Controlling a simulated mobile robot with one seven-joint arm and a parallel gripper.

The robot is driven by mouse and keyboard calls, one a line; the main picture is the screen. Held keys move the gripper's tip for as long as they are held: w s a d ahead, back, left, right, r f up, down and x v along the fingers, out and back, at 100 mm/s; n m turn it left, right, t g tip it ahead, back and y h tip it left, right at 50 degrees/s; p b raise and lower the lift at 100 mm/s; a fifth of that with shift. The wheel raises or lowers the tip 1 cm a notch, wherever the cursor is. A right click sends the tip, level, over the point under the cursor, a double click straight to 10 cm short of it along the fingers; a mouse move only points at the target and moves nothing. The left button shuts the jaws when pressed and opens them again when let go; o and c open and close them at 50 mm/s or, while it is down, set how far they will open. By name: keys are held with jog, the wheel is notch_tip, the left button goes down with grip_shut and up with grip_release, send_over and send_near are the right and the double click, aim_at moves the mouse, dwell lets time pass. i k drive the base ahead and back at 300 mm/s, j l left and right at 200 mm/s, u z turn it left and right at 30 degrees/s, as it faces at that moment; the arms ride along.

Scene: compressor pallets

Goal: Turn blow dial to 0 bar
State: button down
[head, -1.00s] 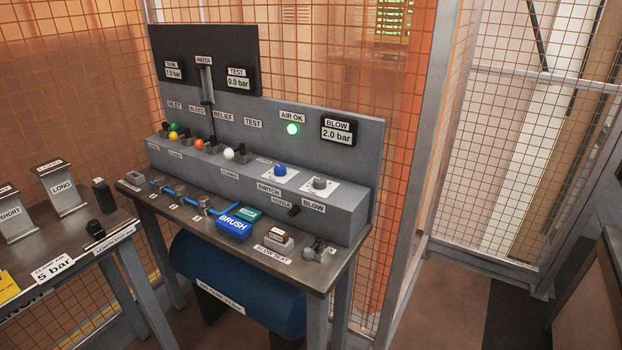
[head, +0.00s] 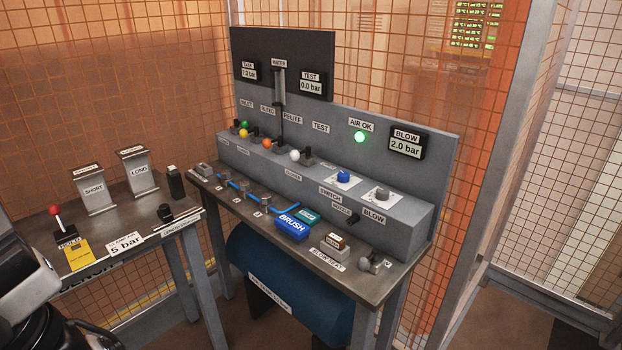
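The blow dial (head: 382,194) is a grey knob on a white plate, at the right end of the grey console's top, above the BLOW label (head: 374,216). The BLOW display (head: 406,143) on the back panel reads 2.0 bar. A blue knob (head: 344,177) on a similar plate sits just left of the dial. Part of my arm shows at the lower left, well away from the dial. My gripper's fingers cannot be made out, and nothing touches the dial.
The bench (head: 392,284) holds a blue BRUSH block (head: 292,228) and a blow seat block in front of the console. A second table (head: 126,218) with SHORT and LONG stands is at left. Wire mesh fencing (head: 500,150) closes the back. A blue tank (head: 300,300) lies beneath.

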aim_at(382, 193)
jog(key=i+l+z, duration=0.15)
jog(key=i+z, duration=0.45)
jog(key=i, duration=0.25)
